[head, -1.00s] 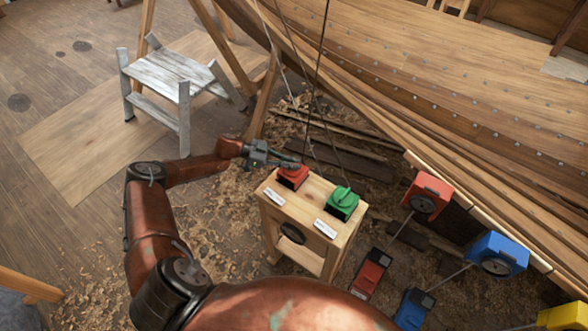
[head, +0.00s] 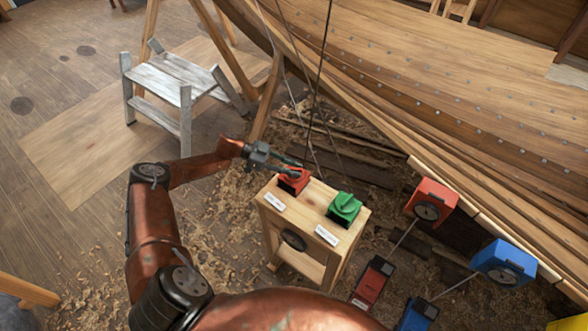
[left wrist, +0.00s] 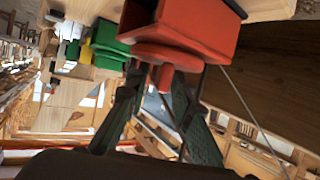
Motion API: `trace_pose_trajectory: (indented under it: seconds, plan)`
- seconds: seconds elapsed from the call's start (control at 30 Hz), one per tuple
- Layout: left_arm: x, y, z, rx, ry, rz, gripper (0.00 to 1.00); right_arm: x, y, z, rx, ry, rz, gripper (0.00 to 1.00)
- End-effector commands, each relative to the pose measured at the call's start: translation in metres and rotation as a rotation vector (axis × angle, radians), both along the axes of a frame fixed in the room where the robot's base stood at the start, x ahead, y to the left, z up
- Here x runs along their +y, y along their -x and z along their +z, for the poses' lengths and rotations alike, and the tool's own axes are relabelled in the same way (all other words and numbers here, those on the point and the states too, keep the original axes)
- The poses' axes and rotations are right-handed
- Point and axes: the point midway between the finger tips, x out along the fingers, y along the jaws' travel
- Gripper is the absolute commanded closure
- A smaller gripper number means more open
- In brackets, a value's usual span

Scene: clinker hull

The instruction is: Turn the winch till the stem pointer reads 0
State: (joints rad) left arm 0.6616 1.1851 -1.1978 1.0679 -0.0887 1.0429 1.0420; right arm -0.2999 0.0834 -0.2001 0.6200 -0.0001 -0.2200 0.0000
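A red winch (head: 294,181) and a green winch (head: 344,208) sit on top of a wooden stand (head: 318,194). My left gripper (head: 292,172) reaches in from the left, with its fingers at the top of the red winch. In the left wrist view, the two fingers (left wrist: 163,85) come together on either side of the red winch's small red knob (left wrist: 164,74) and appear closed on it. The green winch (left wrist: 108,42) is behind it there. I cannot make out a stem pointer or its reading. My right gripper is out of view.
A red box with a round dark dial (head: 427,211) and a blue box with a dial (head: 506,266) stand right of the stand. The planked hull (head: 430,80) slopes overhead, with thin lines hanging near the winches. A grey step stool (head: 170,78) stands at upper left.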

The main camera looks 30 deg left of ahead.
Motion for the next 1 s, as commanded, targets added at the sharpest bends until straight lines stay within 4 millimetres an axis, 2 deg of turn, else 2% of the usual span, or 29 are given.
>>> trace_pose_trajectory:
  seconds: [0.3,0.43,0.8,1.0]
  plan:
    - [0.002,0.0,0.001,0.0,0.0,0.002,0.74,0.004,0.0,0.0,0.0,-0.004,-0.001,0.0]
    - [0.01,0.003,0.004,0.0,-0.001,0.004,0.74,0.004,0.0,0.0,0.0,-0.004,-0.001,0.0]
    - [0.071,0.03,0.031,0.0,-0.002,0.004,0.74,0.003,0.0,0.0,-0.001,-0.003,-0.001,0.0]
    - [0.095,0.04,0.042,0.0,0.0,0.003,0.74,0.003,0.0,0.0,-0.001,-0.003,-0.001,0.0]
